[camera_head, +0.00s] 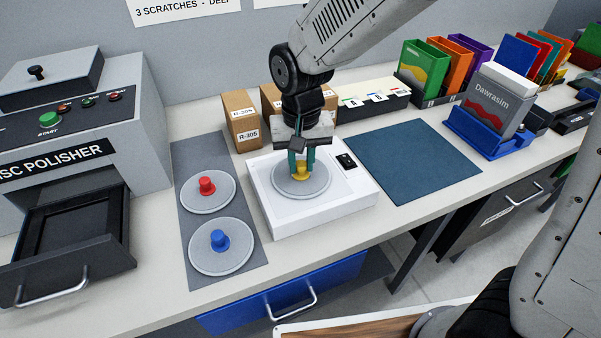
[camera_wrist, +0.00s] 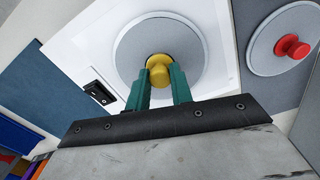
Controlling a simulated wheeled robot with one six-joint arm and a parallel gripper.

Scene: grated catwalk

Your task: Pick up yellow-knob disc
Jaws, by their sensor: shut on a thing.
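The yellow-knob disc (camera_head: 288,187) is a grey round plate with a yellow knob, on the white scale-like box (camera_head: 333,207) with a small black switch panel. I cannot tell whether the disc touches the box's top. My gripper (camera_head: 301,168) comes down from above with its teal fingers shut on the yellow knob. The wrist view shows the yellow knob (camera_wrist: 159,74) between the fingertips (camera_wrist: 160,80), with the grey plate around it.
A red-knob disc (camera_head: 207,189) and a blue-knob disc (camera_head: 220,247) lie on a grey mat (camera_head: 187,160) to the left. The disc polisher (camera_head: 130,130) has its black drawer (camera_head: 65,245) open. A blue mat (camera_head: 412,160) lies clear to the right. Cardboard boxes (camera_head: 240,120) stand behind.

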